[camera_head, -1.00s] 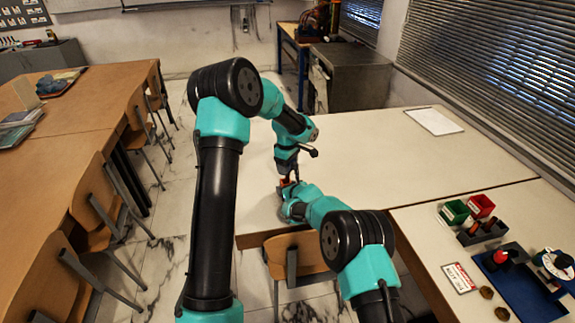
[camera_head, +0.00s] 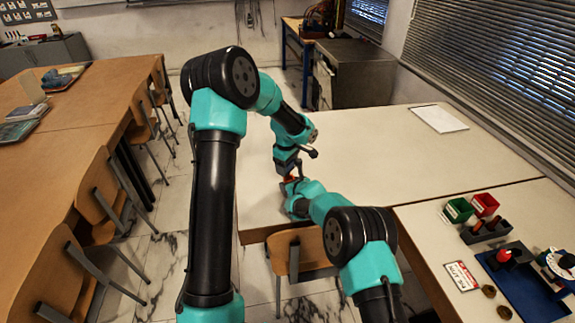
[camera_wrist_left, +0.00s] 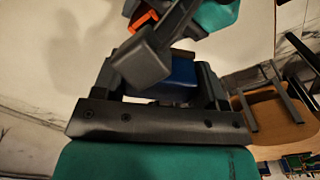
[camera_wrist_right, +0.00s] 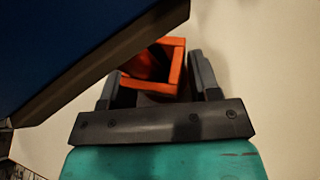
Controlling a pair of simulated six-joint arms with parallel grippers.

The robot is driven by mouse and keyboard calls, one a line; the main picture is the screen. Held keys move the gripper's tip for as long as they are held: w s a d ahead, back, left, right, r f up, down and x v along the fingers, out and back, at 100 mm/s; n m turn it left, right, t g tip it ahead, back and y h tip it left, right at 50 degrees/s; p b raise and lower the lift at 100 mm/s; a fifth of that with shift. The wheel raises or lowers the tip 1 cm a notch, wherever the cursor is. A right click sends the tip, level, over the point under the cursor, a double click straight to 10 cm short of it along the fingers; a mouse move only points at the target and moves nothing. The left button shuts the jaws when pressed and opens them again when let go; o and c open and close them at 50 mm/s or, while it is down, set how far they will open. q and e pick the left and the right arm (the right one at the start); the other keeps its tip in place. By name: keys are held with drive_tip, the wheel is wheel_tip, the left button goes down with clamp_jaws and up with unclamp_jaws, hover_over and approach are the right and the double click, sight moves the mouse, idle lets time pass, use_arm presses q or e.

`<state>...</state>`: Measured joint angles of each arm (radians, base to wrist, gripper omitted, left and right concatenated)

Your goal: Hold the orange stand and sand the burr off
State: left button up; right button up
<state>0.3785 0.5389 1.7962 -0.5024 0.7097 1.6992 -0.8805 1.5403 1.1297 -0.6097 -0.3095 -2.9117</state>
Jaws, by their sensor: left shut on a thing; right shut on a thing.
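The orange stand (camera_wrist_right: 172,62) is an open, box-like frame between the fingers of my right gripper (camera_wrist_right: 160,85). In the head view only a small orange patch of it (camera_head: 291,179) shows where the two grippers meet above the white table. It also shows in part in the left wrist view (camera_wrist_left: 143,21). My left gripper (camera_wrist_left: 165,85) is shut on a blue block (camera_wrist_left: 178,74). That block looms large and close beside the stand in the right wrist view (camera_wrist_right: 60,45). Whether block and stand touch, I cannot tell. The burr cannot be made out.
The white table (camera_head: 380,160) is bare around the grippers except for a white sheet (camera_head: 438,118). A second table at right holds a blue tray (camera_head: 525,285), green (camera_head: 459,209) and red (camera_head: 485,204) bins and a sign. A chair (camera_head: 300,250) stands at the front edge.

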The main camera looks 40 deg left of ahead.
use_arm(q)
drive_tip(key=shift+s+d+f, duration=0.1)
drive_tip(key=shift+f, duration=0.25)
use_arm(e)
drive_tip(key=shift+f, duration=0.1)
use_arm(q)
drive_tip(key=shift+w+a, duration=0.15)
drive_tip(key=shift+w, duration=0.6)
drive_tip(key=shift+w+a, duration=0.1)
drive_tip(key=shift+w, duration=0.6)
drive_tip(key=shift+s, duration=0.1)
drive_tip(key=shift+s+d, duration=0.15)
drive_tip(key=shift+s, duration=0.6)
drive_tip(key=shift+s+d, duration=0.1)
drive_tip(key=shift+s, duration=0.65)
drive_tip(key=shift+w, duration=0.1)
drive_tip(key=shift+w+a, duration=0.1)
drive_tip(key=shift+w, duration=0.55)
drive_tip(key=shift+w, duration=0.1)
